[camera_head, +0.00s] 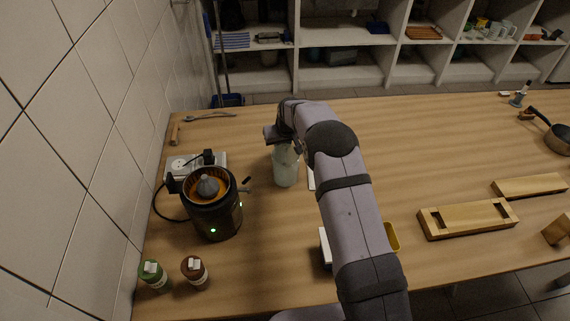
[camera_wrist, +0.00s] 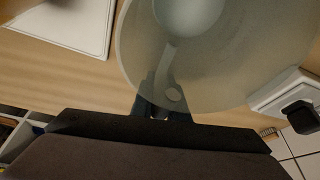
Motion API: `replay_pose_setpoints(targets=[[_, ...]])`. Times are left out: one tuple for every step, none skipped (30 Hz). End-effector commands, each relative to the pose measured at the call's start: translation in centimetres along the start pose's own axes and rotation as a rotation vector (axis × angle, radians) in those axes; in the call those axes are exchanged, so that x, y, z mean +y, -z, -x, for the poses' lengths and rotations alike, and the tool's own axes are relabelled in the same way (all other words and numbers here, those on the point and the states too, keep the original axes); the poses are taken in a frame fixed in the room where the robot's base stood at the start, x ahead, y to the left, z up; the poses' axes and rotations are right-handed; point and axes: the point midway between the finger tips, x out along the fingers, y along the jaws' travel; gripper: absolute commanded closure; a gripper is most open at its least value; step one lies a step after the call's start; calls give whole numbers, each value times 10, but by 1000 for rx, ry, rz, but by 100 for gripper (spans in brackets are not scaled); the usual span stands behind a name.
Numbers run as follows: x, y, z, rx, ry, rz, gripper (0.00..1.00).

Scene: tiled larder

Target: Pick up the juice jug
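The juice jug (camera_head: 286,170) looks like a pale, translucent vessel standing on the wooden table, right of the juicer, in the head view. My gripper (camera_head: 283,142) is at its upper part, partly hiding its top. In the wrist view the jug (camera_wrist: 215,60) fills the upper middle, very close. My gripper's dark fingers (camera_wrist: 160,103) reach the jug's near edge, where a narrow pale strip, perhaps a handle, runs toward them. Whether they are closed on the jug is not clear.
A black juicer (camera_head: 213,214) with green lights stands left of the jug, before a white socket block (camera_head: 190,166). Green (camera_head: 153,274) and brown (camera_head: 195,271) jars stand at the front left. A wooden holder (camera_head: 467,218) and a pan (camera_head: 557,139) lie right. The table's back middle is clear.

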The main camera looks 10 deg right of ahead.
Motion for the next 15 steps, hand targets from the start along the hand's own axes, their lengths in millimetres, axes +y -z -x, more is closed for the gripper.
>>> replay_pose_setpoints(targets=[[0,0,0,-1,0,0,100],[0,0,0,-1,0,0,100],[0,0,0,-1,0,0,100],[0,0,0,-1,0,0,100],[0,0,0,-1,0,0,100],[0,0,0,0,0,0,100],[0,0,0,0,0,0,100],[0,0,0,0,0,0,100],[0,0,0,0,0,0,100],[0,0,0,0,0,0,100],[0,0,0,0,0,0,100],[0,0,1,0,0,0,100],[0,1,1,1,0,0,100],[0,1,2,1,0,0,100],[0,2,3,1,0,0,100]])
